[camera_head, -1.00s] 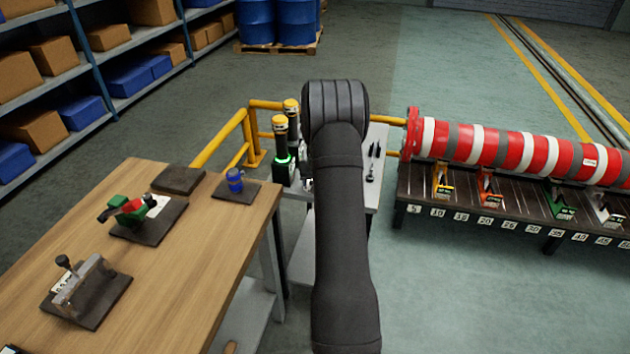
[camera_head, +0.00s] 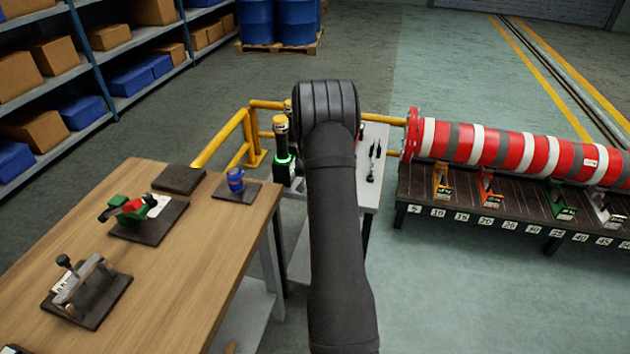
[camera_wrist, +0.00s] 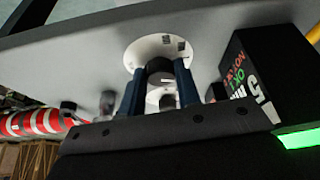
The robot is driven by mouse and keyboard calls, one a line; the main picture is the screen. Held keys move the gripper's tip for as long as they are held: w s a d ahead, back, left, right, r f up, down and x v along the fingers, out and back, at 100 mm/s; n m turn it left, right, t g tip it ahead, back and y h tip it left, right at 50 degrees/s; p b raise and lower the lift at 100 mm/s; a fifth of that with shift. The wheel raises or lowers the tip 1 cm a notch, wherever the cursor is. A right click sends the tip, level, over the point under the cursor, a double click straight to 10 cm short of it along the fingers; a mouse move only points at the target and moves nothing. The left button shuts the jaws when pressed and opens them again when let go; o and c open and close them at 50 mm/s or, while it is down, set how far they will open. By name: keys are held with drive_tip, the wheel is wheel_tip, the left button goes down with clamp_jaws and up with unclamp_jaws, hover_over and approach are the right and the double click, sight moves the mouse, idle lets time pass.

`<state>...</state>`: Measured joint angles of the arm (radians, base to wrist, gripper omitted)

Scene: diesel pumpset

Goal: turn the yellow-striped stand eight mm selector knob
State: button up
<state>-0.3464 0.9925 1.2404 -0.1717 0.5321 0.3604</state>
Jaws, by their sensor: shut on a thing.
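In the wrist view my gripper (camera_wrist: 158,92) has its two blue fingers shut on a dark round knob (camera_wrist: 160,66). The knob stands in front of a white dial disc (camera_wrist: 150,47) with small dark marks, set on a grey surface. The fingers are on either side of the knob. The knob's markings and any yellow stripe on its stand cannot be made out. In the head view my arm hides the gripper and the knob.
A black box (camera_wrist: 246,80) with lettering and a green glowing edge is close right of the gripper. A black, yellow-topped post (camera_head: 281,140) stands left of my arm. Tools (camera_head: 374,158) lie on a grey bench (camera_head: 367,190). A wooden table (camera_head: 200,255) is at left.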

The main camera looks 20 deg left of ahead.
drive_tip(key=shift+m+h, duration=0.3)
drive_tip(key=shift+m, duration=0.3)
drive_tip(key=o, duration=1)
drive_tip(key=v, duration=1.7)
drive_tip(key=shift+s+r, duration=0.15)
